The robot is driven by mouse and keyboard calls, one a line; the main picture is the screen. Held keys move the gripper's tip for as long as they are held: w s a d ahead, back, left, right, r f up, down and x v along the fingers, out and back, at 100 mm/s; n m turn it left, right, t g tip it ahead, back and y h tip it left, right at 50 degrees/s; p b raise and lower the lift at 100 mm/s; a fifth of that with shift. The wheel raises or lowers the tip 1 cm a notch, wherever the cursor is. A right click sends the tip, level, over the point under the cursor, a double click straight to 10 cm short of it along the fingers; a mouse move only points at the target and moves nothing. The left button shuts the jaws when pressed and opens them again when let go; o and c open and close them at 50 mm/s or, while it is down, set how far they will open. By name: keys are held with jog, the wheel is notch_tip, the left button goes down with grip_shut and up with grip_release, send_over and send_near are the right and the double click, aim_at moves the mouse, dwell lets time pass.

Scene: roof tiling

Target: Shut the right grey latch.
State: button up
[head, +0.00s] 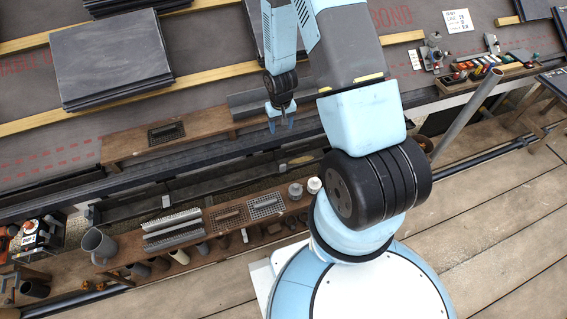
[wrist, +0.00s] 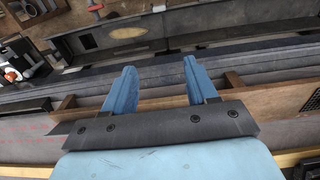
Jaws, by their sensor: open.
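My gripper (head: 281,124) hangs over the brown board at the roof's lower edge, its two blue fingers apart. In the wrist view the open fingers (wrist: 159,66) point toward the dark gutter (wrist: 235,62), with nothing between them. I cannot pick out the right grey latch for certain. Small grey fittings show along the gutter in the head view, one a pale patch (head: 283,168) below the gripper. Whether any of these is a latch, open or shut, is too small to tell.
The brown board (head: 197,128) carries a dark grille (head: 166,133). A lower wooden shelf (head: 215,243) holds grilles, cups and a grey mug (head: 99,243). Slate stacks (head: 110,60) lie on the roof. A grey pole (head: 468,112) stands at the right.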

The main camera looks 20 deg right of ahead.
send_near(283, 165)
jog(key=shift+g, duration=0.3)
jog(key=f, duration=0.8)
jog(key=shift+w+d+f, duration=0.1)
jog(key=shift+w+f, duration=0.2)
jog(key=shift+w, duration=0.05)
jog(key=shift+c, duration=0.2)
